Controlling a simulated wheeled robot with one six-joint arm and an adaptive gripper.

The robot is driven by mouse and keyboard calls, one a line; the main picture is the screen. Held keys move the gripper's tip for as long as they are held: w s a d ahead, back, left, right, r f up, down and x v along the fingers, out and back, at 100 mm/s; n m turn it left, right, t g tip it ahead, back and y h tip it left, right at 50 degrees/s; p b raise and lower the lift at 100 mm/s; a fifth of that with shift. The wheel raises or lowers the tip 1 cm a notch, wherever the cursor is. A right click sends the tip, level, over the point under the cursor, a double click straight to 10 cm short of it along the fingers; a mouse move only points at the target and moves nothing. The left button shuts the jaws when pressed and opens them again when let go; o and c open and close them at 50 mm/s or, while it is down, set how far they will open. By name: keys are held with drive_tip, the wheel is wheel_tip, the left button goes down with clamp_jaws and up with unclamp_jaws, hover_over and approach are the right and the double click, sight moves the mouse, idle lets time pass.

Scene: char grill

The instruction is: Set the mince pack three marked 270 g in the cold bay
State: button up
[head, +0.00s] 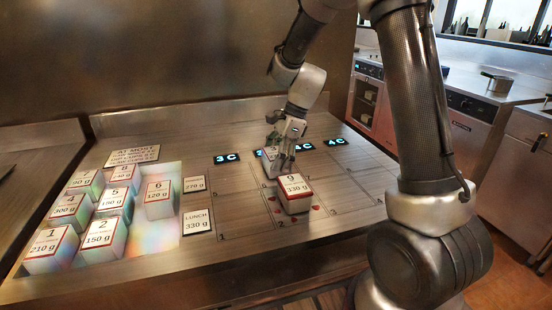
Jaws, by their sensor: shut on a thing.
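My gripper (282,152) reaches down over the back of the marked bays. It is shut on a pale pack (270,167) with a red-edged label. The fingers cover most of that label, so I cannot read its number or weight. A pack marked 9, 330 g (295,189), stands just in front of it and hides its lower part. Whether the held pack touches the surface is unclear. Lit signs stand behind the bays: 3 C (226,158), 4 C (335,142), and two between them partly hidden by my gripper and the pack. No readable 270 g pack shows.
A recessed tray (150,235) at left holds several packs, including 1 at 210 g (54,246), 2 at 150 g (105,238) and 6 at 120 g (159,196). Plates read 270 g (194,184) and LUNCH 330 g (198,221). Red spots flank pack 9. Right bays are clear.

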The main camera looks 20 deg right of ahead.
drive_tip(key=shift+f, duration=0.2)
drive_tip(key=o, duration=1.1)
drive_tip(key=shift+o, duration=0.2)
drive_tip(key=v, duration=1.2)
drive_tip(key=s+d+r+n+t+h, duration=0.1)
drive_tip(key=s+d+n, duration=0.2)
drive_tip(key=s+n, duration=0.3)
drive_tip(key=s+d+r+n+t+h, duration=0.2)
drive_tip(key=s+d+n, duration=0.2)
drive_tip(key=s, duration=0.7)
drive_tip(key=s+d+r+n+t+h, duration=0.1)
drive_tip(key=s+d+r+n, duration=0.1)
drive_tip(key=s+n, duration=0.6)
drive_tip(key=shift+s+d+r, duration=0.25)
drive_tip(key=shift+s+d, duration=0.45)
drive_tip(key=shift+s, duration=0.05)
